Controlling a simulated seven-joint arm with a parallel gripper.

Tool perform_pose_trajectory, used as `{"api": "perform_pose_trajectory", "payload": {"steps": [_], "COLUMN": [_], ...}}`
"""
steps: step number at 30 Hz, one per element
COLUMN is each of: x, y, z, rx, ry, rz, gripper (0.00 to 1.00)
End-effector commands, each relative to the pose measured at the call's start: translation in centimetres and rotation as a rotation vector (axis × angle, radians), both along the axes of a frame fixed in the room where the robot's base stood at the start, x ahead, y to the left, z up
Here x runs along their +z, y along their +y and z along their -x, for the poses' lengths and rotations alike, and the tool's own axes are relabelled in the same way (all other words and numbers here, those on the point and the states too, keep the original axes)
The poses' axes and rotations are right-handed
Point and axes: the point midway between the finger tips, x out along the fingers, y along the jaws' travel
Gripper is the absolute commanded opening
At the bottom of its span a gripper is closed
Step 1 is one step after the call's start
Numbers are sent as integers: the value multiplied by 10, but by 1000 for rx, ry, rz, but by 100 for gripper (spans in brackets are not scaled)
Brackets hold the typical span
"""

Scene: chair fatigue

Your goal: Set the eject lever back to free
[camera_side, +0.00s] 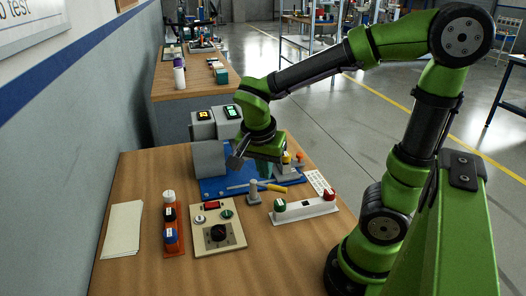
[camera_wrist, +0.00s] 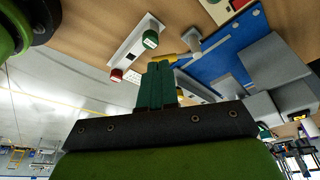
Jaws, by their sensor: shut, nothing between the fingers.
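My gripper (camera_side: 265,170) is over the blue base plate (camera_side: 212,188) of the test rig. In the wrist view its dark green fingers (camera_wrist: 160,66) are shut together and empty. A lever with a yellow grip (camera_side: 277,188) lies low over the front of the plate, near a small grey post (camera_side: 254,193); I take it for the eject lever. In the wrist view the yellow grip (camera_wrist: 164,57) shows right at the fingertips, partly behind them. I cannot tell whether they touch. No lever position marking can be read.
A white box with green and red knobs (camera_side: 304,209) stands right of the post. A beige control panel (camera_side: 219,227), an orange rack of bottles (camera_side: 172,228) and paper (camera_side: 122,229) lie to the left. The front table area is bare.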

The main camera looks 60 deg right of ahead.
Motion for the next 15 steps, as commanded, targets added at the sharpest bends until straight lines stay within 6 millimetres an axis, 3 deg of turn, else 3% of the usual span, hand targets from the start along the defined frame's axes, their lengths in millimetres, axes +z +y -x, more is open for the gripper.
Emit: {"api": "perform_pose_trajectory", "payload": {"steps": [9,15], "x": [-3,-28], "y": [-1,-8], "z": [0,1], "rx": [2,1], "ry": [2,8], "rz": [-1,-2], "gripper": [0,0]}}
